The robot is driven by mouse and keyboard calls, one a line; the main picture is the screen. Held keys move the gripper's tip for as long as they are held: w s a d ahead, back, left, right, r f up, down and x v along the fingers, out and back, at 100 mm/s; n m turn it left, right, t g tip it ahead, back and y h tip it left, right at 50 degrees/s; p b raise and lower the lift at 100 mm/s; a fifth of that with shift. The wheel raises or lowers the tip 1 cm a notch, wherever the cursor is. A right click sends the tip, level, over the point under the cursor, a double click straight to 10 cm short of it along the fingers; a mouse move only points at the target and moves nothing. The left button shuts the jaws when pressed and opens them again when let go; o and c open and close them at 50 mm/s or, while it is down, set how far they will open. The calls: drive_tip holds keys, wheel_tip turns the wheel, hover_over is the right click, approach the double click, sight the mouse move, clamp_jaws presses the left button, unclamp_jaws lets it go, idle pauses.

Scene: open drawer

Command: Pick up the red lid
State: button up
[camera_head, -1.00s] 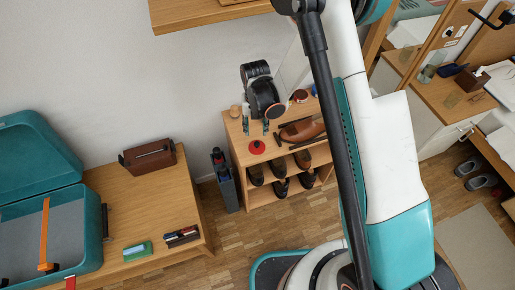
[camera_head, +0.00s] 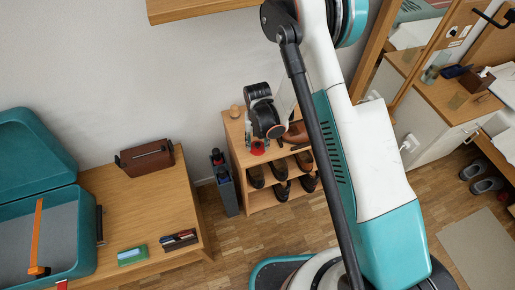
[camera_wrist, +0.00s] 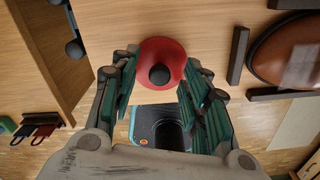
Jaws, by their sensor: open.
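The red lid (camera_wrist: 174,53) is round with a black knob in its middle. It lies on the wooden top of the shoe rack, and in the head view the lid (camera_head: 257,150) shows only in part below my wrist. The fingers appear to hold nothing. In the head view my gripper (camera_head: 257,138) hangs over the rack top and is partly hidden by the wrist.
A brown shoe (camera_wrist: 285,50) lies right of the lid, with dark bars beside it. The shoe rack (camera_head: 262,200) holds several shoes. A dark grey bin (camera_head: 226,185) stands left of the rack. A wooden table (camera_head: 145,215) with an open teal case (camera_head: 90,235) is at the left.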

drive_tip(key=c, duration=0.9)
drive_tip(key=shift+o, duration=0.2)
drive_tip(key=shift+r, duration=0.15)
